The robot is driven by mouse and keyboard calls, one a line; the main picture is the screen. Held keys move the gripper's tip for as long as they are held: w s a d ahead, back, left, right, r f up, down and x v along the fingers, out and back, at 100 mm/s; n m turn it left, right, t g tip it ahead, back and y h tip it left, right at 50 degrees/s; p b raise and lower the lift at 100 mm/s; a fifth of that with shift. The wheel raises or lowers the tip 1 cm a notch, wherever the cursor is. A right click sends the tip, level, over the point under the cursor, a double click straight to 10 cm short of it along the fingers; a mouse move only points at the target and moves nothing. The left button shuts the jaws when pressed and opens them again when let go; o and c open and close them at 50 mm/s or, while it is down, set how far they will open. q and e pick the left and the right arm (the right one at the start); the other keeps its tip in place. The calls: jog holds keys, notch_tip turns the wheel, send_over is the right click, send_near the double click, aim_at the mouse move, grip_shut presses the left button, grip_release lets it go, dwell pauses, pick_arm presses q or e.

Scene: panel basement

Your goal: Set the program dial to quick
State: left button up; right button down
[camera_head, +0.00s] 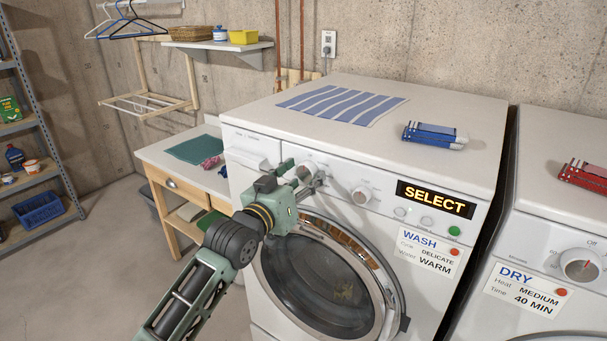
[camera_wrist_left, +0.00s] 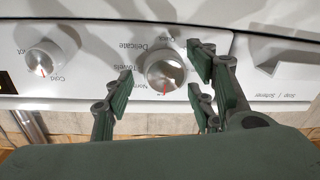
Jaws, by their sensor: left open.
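The program dial (camera_wrist_left: 165,73) is a round silver-white knob on the washer's panel, upside down in the left wrist view. My left gripper (camera_head: 306,177) is open at the panel in the head view, largely hiding this dial. In the left wrist view its fingers (camera_wrist_left: 163,76) stand on either side of the dial; I cannot tell whether they touch it. My right gripper is in no view.
A second dial (camera_head: 362,195), marked "Cold" in the wrist view (camera_wrist_left: 44,63), sits beside the program dial. The washer (camera_head: 462,128) has a lit "SELECT" display (camera_head: 436,199) and a green button (camera_head: 454,231). A dryer (camera_head: 555,150) stands at right. Below is the round door (camera_head: 398,300).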

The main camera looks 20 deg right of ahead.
pick_arm(q)
jog(key=shift+w+d, duration=0.15)
jog(key=shift+c, duration=0.4)
jog(key=c, duration=1)
jog(key=shift+f, duration=0.1)
